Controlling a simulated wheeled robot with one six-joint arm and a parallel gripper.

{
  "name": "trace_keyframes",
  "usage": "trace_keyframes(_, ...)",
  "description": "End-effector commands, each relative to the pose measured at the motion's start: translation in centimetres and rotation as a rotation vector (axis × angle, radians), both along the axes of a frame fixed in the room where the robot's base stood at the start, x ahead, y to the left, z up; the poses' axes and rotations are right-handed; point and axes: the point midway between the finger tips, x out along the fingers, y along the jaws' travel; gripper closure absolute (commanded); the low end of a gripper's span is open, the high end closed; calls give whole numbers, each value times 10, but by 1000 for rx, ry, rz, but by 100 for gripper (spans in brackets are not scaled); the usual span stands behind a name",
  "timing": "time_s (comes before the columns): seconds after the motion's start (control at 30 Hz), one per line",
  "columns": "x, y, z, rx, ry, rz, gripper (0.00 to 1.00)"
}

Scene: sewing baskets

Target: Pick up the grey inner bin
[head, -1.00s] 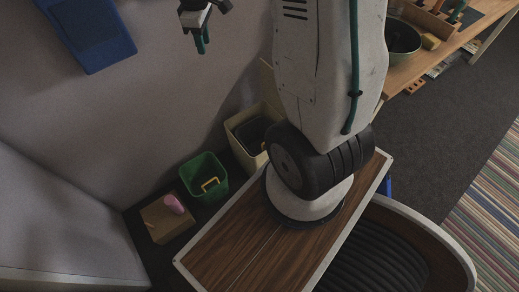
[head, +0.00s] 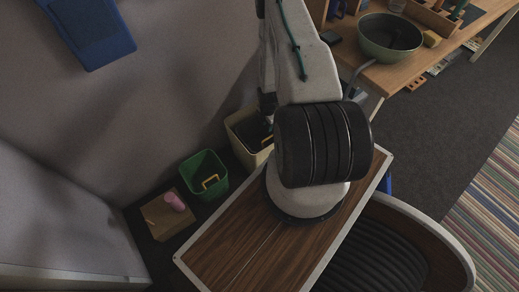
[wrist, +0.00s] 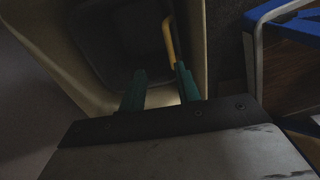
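The grey inner bin (head: 251,130) sits inside a cream outer bin (head: 246,156), left of my arm's base in the head view. In the wrist view the grey inner bin (wrist: 120,35) shows dark, with a yellow handle (wrist: 168,42) along its right side. The cream outer bin's wall (wrist: 55,55) surrounds it. My gripper (wrist: 160,84) has its two green fingers apart, over the near rim of the bins. The handle's lower end shows close to the right finger; I cannot tell whether they touch. In the head view my gripper (head: 268,115) is partly hidden at the cream bin.
A green bin (head: 202,176) with a yellow handle stands left of the cream bin. A grey wall panel is close behind the bins. A bench (head: 400,75) with a green bowl (head: 389,38) is upper right.

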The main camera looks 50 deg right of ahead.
Motion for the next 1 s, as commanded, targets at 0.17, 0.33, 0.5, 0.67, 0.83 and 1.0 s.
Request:
trace_keyframes(0.17, -14, 2, -27, 4, 0, 27, 67)
trace_keyframes(0.33, -14, 3, -47, 4, 0, 29, 67)
trace_keyframes(0.5, -16, 5, -69, 5, 0, 28, 67)
trace_keyframes(0.67, -16, 6, -92, 4, 0, 28, 67)
trace_keyframes(0.83, -15, 6, -101, 3, 0, 28, 67)
trace_keyframes(1.0, -15, 6, -100, 3, 0, 28, 67)
